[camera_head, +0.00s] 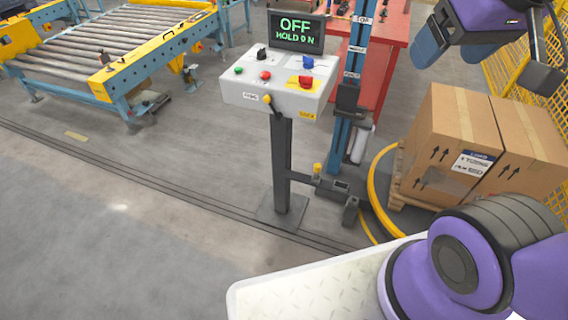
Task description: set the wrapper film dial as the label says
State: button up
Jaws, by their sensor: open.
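A white control console (240,90) stands on a dark post. Its display (297,32) reads "OFF" and "HOLD 0 N" in green. The panel carries a black knob (262,54), a blue knob (307,63) and a red switch on a yellow plate (305,82); the lettering is too small to tell which is the film dial. A white label (472,163) on a carton has a blue band that seems to read "LOAD", with small lines below seeming to mention turns. My gripper (487,60) is at the upper right, open, above the cartons and away from the console.
Green (239,70) and red (265,76) buttons and a yellow front knob (267,98) are also on the console. Cartons (440,125) stand on a pallet at right. A blue mast (350,75) and red bench (392,20) stand behind. A roller conveyor (110,45) is at left.

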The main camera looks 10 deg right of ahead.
aim_at(308, 62)
jog(key=i+j, duration=0.3)
jog(key=i, duration=0.25)
jog(key=i+j, duration=0.35)
jog(key=i, duration=0.2)
